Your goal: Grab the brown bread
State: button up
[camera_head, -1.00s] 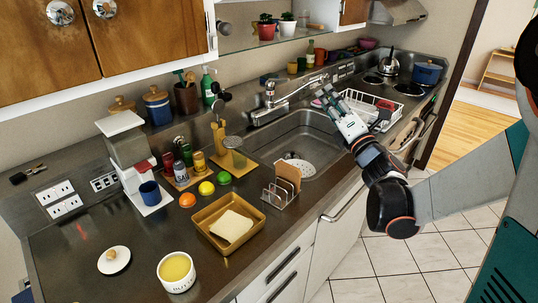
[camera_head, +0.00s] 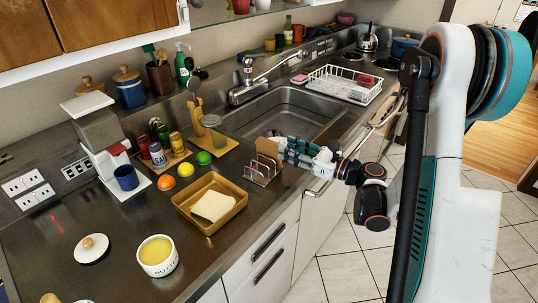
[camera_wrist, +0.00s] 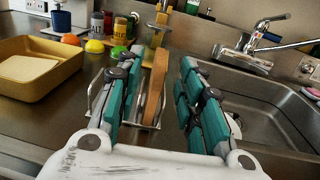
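The brown bread (camera_head: 267,147) stands upright in a wire toast rack (camera_head: 262,174) on the counter, left of my gripper and in front of the sink. In the wrist view the bread (camera_wrist: 155,88) shows edge-on between my gripper's (camera_wrist: 158,82) two teal-padded fingers. The fingers are wide apart, with a clear gap on the right side of the bread. The left finger is nearer to it and covers part of the rack (camera_wrist: 97,100). In the head view my gripper (camera_head: 284,143) is beside the bread, low over the counter; its fingertips partly overlap the bread.
A tan tray (camera_head: 183,197) with a pale bread slice (camera_head: 213,206) lies left of the rack.

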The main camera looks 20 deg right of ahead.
aim_at(269, 140)
jog(key=shift+x, duration=1.6)
jog(key=x, duration=0.1)
jog(key=b+x, duration=0.1)
jog(key=x, duration=0.1)
jog(key=b+x, duration=0.1)
jog(key=x, duration=0.1)
jog(key=shift+w+f, duration=0.1)
jog(key=shift+f, duration=0.25)
grip_shut()
